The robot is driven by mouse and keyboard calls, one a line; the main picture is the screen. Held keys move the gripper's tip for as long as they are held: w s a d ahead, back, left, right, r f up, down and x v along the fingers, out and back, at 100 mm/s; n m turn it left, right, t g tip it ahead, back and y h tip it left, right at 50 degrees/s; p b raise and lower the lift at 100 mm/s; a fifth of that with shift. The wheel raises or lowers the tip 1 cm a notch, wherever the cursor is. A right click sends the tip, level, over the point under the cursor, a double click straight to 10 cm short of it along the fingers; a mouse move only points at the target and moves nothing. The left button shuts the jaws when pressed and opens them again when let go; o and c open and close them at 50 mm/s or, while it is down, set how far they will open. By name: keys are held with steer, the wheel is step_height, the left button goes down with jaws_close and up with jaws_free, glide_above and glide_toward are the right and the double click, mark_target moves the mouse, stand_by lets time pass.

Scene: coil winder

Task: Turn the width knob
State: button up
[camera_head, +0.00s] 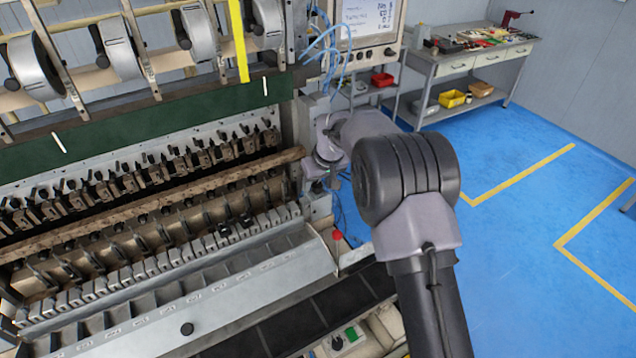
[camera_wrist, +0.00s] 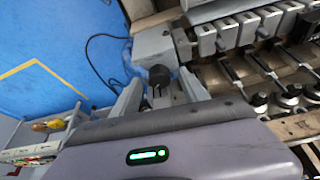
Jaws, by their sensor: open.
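A dark round knob (camera_wrist: 159,75) shows in the wrist view, on the end of a grey machine block (camera_wrist: 155,46). I take it to be the width knob, but no label is readable. My gripper (camera_wrist: 160,88) is open, with one grey finger on each side of the knob in the picture. I cannot tell whether the fingers touch it or how deep it lies between them. In the head view my gripper (camera_head: 327,165) is small and partly hidden by my wrist, at the right end of the machine. I cannot make out the knob there.
The coil winder (camera_head: 150,220) fills the left, with rows of metal guides. A red-tipped lever (camera_head: 337,237) stands below my gripper. A screen (camera_head: 368,20) with hanging blue cables (camera_head: 328,55) is above. A workbench (camera_head: 470,52) stands at back right. The blue floor is clear.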

jaws_close()
steer(key=shift+n, duration=0.3)
steer(key=n+g+y, duration=0.1)
steer(key=n, duration=0.2)
steer(key=shift+d, duration=0.1)
steer(key=shift+w+n+g+y+p, duration=0.1)
steer(key=shift+n+g+y+p, duration=0.25)
steer(key=shift+n, duration=0.6)
steer(key=shift+w+n+g+y+p, duration=0.1)
steer(key=shift+n+g+p, duration=0.15)
steer(key=shift+n+p, duration=0.5)
steer(key=shift+n, duration=0.4)
